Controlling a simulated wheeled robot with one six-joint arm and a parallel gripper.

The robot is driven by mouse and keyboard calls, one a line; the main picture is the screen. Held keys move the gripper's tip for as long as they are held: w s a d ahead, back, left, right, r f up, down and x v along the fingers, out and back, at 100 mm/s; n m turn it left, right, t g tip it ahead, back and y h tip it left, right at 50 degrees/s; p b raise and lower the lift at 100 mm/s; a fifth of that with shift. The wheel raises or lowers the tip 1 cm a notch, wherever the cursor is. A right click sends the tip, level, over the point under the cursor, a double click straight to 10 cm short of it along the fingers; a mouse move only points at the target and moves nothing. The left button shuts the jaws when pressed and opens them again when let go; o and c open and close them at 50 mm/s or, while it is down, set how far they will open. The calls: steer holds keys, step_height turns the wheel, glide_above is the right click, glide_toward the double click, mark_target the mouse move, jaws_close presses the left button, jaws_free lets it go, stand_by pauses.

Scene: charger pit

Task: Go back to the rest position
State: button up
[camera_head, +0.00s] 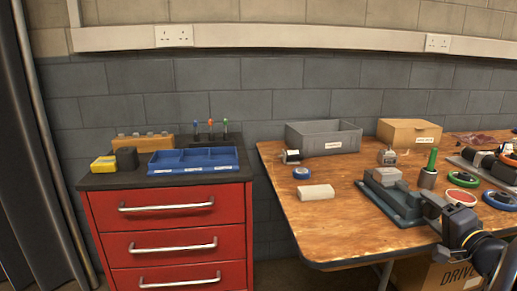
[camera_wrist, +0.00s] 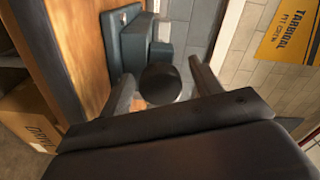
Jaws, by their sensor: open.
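My gripper (camera_wrist: 161,72) is open in the wrist view, its two dark fingers spread apart. A dark round-ended part (camera_wrist: 160,84) shows between the fingers; I cannot tell whether it touches them. Beyond it lies the grey-green vise (camera_wrist: 128,42). In the head view the vise (camera_head: 392,201) sits at the front of the wooden workbench (camera_head: 345,225), with a light grey block on top. My arm (camera_head: 470,233) comes in at the lower right, close to the vise's right end. The fingertips are hard to make out there.
Several tape rolls and a green-topped cylinder (camera_head: 430,166) crowd the bench's right side. A grey bin (camera_head: 323,138) and cardboard box (camera_head: 408,133) stand behind. A white block (camera_head: 317,192) lies left. A red drawer cabinet (camera_head: 172,228) stands left. A carton (camera_wrist: 28,120) is below the bench.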

steer(key=shift+n, duration=1.2)
